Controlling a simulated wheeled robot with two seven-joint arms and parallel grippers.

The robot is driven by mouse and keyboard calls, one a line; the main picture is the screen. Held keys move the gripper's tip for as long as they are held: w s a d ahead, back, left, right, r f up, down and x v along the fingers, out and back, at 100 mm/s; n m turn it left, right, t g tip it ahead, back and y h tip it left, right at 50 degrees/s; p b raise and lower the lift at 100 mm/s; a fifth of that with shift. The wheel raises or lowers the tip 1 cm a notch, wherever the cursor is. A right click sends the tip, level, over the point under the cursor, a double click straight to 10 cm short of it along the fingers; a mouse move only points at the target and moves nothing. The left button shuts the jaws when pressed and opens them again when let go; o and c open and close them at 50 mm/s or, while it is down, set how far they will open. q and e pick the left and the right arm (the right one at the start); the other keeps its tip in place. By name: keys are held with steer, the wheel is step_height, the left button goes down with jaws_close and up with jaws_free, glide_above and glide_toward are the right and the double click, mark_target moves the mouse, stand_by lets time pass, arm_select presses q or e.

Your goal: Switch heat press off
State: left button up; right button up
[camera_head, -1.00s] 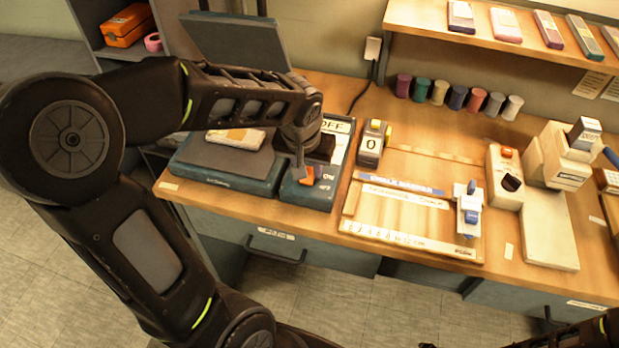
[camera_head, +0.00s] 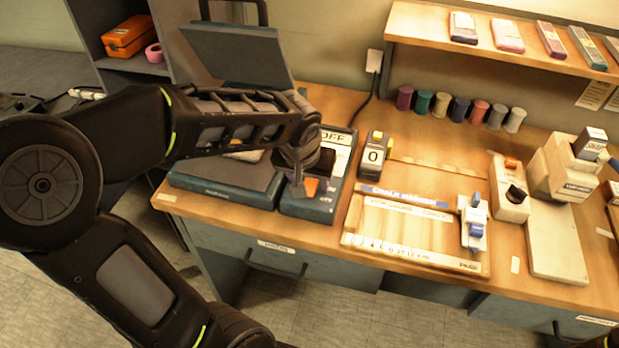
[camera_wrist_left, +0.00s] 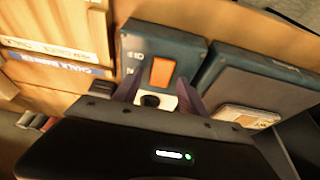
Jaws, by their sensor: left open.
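The heat press (camera_head: 225,183) is a teal machine at the left of the bench with its lid (camera_head: 238,55) raised. Its control box (camera_head: 318,208) joins its right side and bears an orange switch (camera_head: 311,187), which also shows in the left wrist view (camera_wrist_left: 161,72). My left gripper (camera_head: 298,188) is over the box, beside the switch in the picture and partly hiding it. In the left wrist view its fingers (camera_wrist_left: 158,95) are apart, with nothing held, and the switch shows just beyond their tips. I cannot tell whether they touch the box. My right gripper is out of view.
A counter reading 0 (camera_head: 373,155) stands just right of the press. Further right are a ruled wooden board (camera_head: 410,235) and a beige device with a black knob (camera_head: 511,205). Several thread spools (camera_head: 441,103) line the back. A pale pad lies on the press bed.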

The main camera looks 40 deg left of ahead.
arm_select(q)
steer(key=a+v, duration=0.1)
steer(key=v, duration=0.6)
steer(key=shift+d+r, duration=0.4)
steer(key=shift+d, duration=0.15)
steer(key=shift+s, duration=0.15)
